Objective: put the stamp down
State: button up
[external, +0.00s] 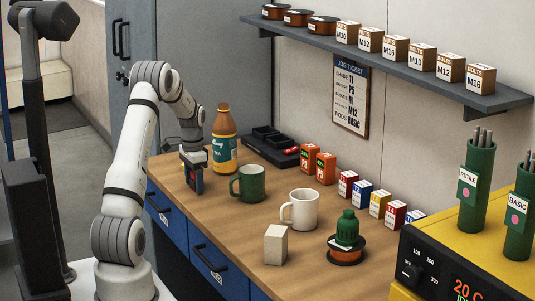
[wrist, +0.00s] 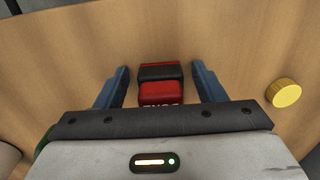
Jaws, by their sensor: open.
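The stamp, a red and black block (wrist: 160,92), is between the two blue fingers of my gripper (wrist: 163,88) in the wrist view. Bare gaps show between it and each finger. In the external view my gripper (external: 193,185) points down over the left part of the wooden bench, with a little of the red stamp showing between the fingers. The gripper is open. The stamp appears to be at the bench top; its underside is hidden.
A brown bottle (external: 224,150) and a green mug (external: 250,185) stand close to the right of my gripper. A black tray (external: 262,140) lies behind. A white mug (external: 301,209) and a pale block (external: 276,246) are further right. A yellow round thing (wrist: 284,93) shows in the wrist view.

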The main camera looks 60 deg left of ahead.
aim_at(194, 172)
notch_tip(194, 172, up, 12)
jog(key=shift+r+b, duration=0.15)
jog(key=shift+b, duration=0.25)
dwell(0.3)
jog(key=d+r+t, duration=0.1)
jog(key=d+r, duration=0.3)
jog(key=d, duration=1)
jog(key=d+r, duration=0.4)
jog(key=d, duration=1.1)
jog(key=s+d+f+t, duration=0.2)
jog(key=s+d+f, duration=0.2)
jog(key=s+d, duration=1.1)
jog(key=shift+d, duration=0.6)
